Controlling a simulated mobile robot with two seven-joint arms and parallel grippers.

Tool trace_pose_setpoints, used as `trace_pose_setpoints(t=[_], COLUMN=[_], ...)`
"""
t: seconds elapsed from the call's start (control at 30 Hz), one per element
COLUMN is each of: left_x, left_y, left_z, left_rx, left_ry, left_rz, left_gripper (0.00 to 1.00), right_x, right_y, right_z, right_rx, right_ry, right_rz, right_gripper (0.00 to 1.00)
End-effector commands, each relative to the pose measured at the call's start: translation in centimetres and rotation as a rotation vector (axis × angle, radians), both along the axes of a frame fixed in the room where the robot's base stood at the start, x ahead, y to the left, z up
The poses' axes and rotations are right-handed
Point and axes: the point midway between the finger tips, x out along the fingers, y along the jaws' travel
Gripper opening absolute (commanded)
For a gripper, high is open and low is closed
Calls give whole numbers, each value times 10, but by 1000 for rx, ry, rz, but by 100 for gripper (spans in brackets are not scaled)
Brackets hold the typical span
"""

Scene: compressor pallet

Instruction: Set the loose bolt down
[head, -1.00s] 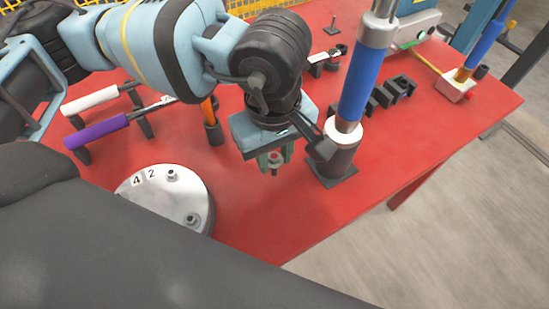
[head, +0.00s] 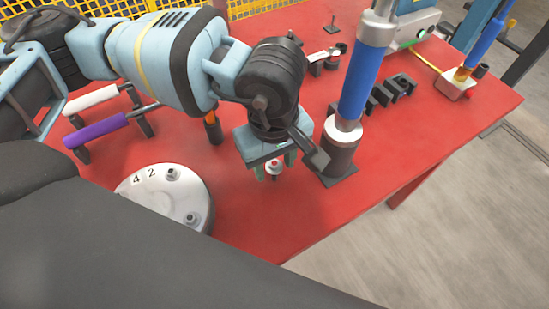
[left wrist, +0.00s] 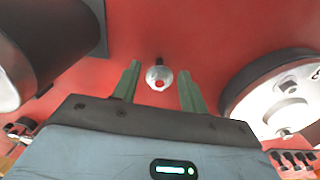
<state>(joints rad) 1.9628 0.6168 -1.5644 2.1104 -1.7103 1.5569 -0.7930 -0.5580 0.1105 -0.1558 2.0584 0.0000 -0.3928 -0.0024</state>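The loose bolt (head: 274,168) has a pale round head with a red spot on top. It shows below my left gripper (head: 275,170) in the head view, over the red table. In the left wrist view the bolt (left wrist: 159,77) lies between the two green fingers of the left gripper (left wrist: 159,83), with a gap on each side. The fingers are apart and do not appear to touch it. Whether the bolt's lower end rests on the table cannot be told. My right gripper is not in view.
A silver round cover (head: 160,197) marked 4 and 2 lies left of the gripper. A blue post on a dark base (head: 340,160) stands close on the right. Purple (head: 95,131) and white handles are at the left. The red table (head: 275,225) is clear in front.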

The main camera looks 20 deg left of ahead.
Motion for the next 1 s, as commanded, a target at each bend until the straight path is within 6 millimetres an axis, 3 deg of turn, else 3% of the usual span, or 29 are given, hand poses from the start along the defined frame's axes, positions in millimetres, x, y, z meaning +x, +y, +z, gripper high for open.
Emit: trace_pose_setpoints(t=[0.47,1.0], left_x=[1,0], left_y=[0,0], left_z=[10,106], left_rx=[-2,-2], left_ry=[-4,-4], left_rz=[0,0], left_gripper=[50,50], right_x=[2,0], right_y=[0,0], right_z=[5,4], right_rx=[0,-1], right_ry=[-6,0], right_rz=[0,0], right_gripper=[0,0])
